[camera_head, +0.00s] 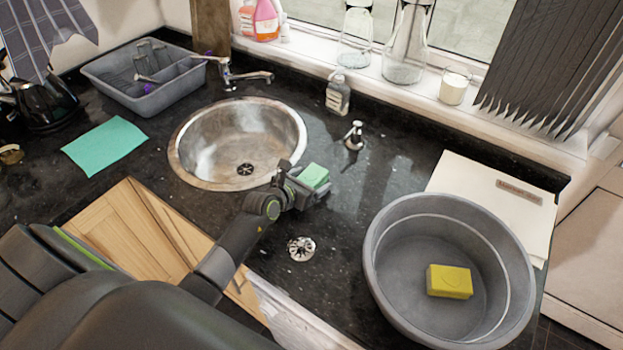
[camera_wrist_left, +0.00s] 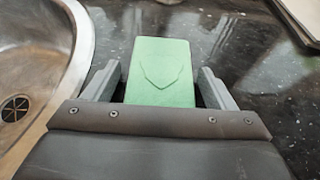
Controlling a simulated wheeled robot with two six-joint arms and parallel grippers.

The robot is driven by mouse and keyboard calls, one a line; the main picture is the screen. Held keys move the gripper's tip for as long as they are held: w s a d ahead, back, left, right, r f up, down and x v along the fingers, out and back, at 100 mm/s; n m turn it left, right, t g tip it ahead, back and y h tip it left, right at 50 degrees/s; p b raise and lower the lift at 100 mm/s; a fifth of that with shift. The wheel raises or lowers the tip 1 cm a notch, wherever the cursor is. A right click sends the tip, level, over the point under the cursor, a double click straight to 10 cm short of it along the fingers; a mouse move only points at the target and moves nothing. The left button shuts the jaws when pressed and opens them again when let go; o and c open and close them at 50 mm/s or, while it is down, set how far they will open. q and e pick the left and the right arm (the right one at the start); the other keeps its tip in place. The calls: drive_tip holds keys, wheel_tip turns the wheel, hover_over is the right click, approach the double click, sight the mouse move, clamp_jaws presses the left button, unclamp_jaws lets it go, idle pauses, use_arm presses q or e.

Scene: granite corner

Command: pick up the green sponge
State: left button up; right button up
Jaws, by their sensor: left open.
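The green sponge (camera_head: 314,175) lies on the black counter just right of the round sink. In the left wrist view the sponge (camera_wrist_left: 160,68) sits between the two fingers of my left gripper (camera_wrist_left: 160,88), with a narrow gap on either side. My left gripper (camera_head: 311,186) is open around the sponge. The sponge's near end is hidden behind the gripper body in the wrist view. My right gripper is in neither view.
The metal sink (camera_head: 240,182) is close on the left. A grey basin (camera_head: 380,240) holding a yellow sponge (camera_head: 450,281) stands at the right. A drain strainer (camera_head: 301,248) lies nearer me. A soap pump (camera_head: 354,135) and a bottle (camera_head: 338,93) stand behind.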

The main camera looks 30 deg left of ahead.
sight(309, 179)
use_arm(q)
drive_tip(key=shift+w, duration=0.1)
drive_tip(key=c, duration=1)
wheel_tip(309, 179, up, 10)
drive_tip(key=shift+f, duration=0.1)
drive_tip(key=shift+c, duration=0.2)
drive_tip(key=shift+s+r+b, duration=0.2)
drive_tip(key=shift+s+b, duration=0.1)
drive_tip(key=shift+b, duration=0.05)
drive_tip(key=s+d+r+m+g+h+b, duration=0.2)
drive_tip(key=s+d+m+h, duration=0.2)
drive_tip(key=s, duration=0.4)
drive_tip(key=s+d+r+m+g+h+b, duration=0.2)
drive_tip(key=s+d+m+g+h+b, duration=0.1)
drive_tip(key=s, duration=0.6)
drive_tip(key=shift+s+d+r+m+g+h, duration=0.3)
drive_tip(key=shift+d+m+h, duration=0.25)
drive_tip(key=shift+m+h, duration=0.35)
